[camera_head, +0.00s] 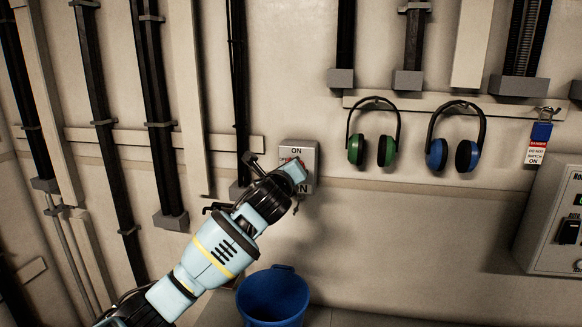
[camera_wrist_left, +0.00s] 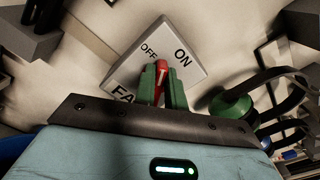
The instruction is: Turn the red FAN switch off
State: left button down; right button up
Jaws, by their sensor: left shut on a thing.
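The light grey FAN switch box (camera_head: 311,152) is on the wall in the middle of the head view, with ON at its top. My left gripper (camera_head: 299,168) is in front of it and covers much of its face. In the left wrist view, the switch plate (camera_wrist_left: 194,72) shows OFF, ON and part of FAN. The red switch handle (camera_wrist_left: 161,69) stands between the green fingers of my left gripper (camera_wrist_left: 161,87), which is shut on it. The handle's visible end points between OFF and ON. My right gripper is not in view.
Green ear defenders (camera_head: 355,150) and blue ear defenders (camera_head: 437,154) hang to the right of the switch. A blue padlock with a danger tag (camera_head: 535,154) hangs farther right, above a grey control box (camera_head: 548,225). A blue bucket (camera_head: 273,297) stands below the switch.

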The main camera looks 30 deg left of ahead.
pick_arm(q)
jog(key=n, duration=0.3)
jog(key=f+n, duration=0.1)
jog(key=n, duration=0.7)
jog(key=shift+a+f, duration=0.3)
jog(key=shift+f, duration=0.05)
jog(key=c, duration=1.5)
grip_release()
jog(key=shift+o, duration=0.2)
jog(key=shift+s, duration=0.15)
jog(key=v, duration=0.7)
jog(key=shift+s, duration=0.3)
